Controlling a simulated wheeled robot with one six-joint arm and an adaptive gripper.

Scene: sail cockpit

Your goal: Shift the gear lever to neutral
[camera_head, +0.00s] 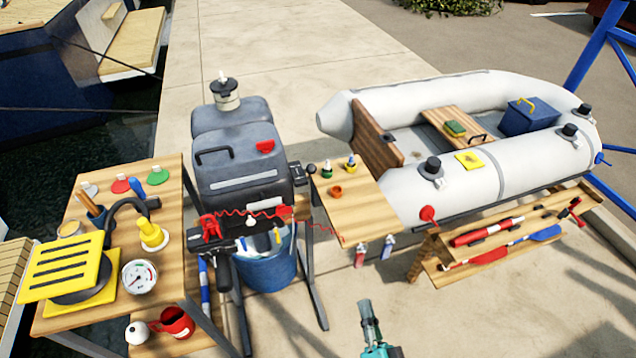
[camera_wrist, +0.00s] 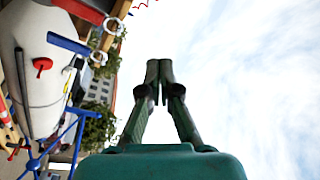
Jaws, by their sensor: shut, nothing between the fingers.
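The dark outboard motor (camera_head: 240,165) stands upright on a stand left of the middle in the head view. A red lever-like part (camera_head: 210,226) and a small red part (camera_head: 284,211) show low on its front. I cannot tell which of these, if either, is the gear lever, or its setting. My gripper (camera_head: 365,304) is at the bottom of the head view, right of and well apart from the motor. In the wrist view its fingers (camera_wrist: 158,68) meet at the tips, shut and empty, against the sky.
A cluttered wooden table (camera_head: 165,200) stands left, a blue bucket (camera_head: 265,270) below the motor. A small wooden shelf (camera_head: 365,215) juts out at the motor's right. A grey inflatable boat (camera_head: 450,195) and low rack (camera_head: 470,272) stand right. Paving before my gripper is clear.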

